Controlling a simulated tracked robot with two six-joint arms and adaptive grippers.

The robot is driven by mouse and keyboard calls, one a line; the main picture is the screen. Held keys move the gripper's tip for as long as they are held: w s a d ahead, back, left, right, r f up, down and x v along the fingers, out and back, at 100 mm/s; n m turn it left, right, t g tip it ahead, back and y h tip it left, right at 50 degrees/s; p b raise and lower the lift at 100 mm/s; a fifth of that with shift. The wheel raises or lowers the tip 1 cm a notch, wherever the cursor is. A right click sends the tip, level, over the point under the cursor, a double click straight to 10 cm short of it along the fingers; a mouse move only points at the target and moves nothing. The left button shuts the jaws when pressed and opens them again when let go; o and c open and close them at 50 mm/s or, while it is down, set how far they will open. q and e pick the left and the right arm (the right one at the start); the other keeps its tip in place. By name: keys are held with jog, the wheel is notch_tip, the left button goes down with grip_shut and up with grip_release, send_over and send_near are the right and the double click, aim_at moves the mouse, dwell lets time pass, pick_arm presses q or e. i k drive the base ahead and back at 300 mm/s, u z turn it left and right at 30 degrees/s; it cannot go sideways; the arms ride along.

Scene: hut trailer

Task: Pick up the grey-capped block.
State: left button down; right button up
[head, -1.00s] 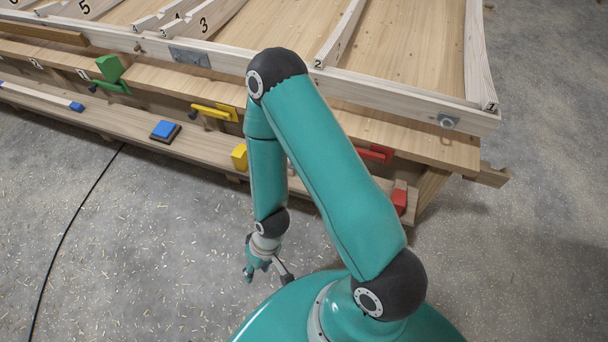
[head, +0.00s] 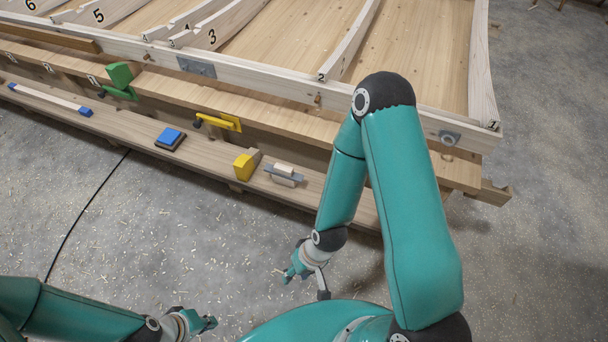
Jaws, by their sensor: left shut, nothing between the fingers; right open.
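My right gripper (head: 305,284) is open and empty over the floor, in front of the shelf and below the grey plate. My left gripper (head: 207,324) is shut and empty at the bottom edge. My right arm hides the right end of the shelf.
The low shelf (head: 215,166) runs along the workbench. It also holds a blue pad on a dark base (head: 170,139) and a blue-ended bar (head: 50,98). A yellow clamp (head: 220,121) and green clamp (head: 120,90) sit above. A black cable (head: 88,205) crosses the open floor.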

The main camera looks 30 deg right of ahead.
aim_at(282, 174)
jog(key=z, duration=0.15)
jog(key=i, duration=1)
jog(key=u, duration=0.1)
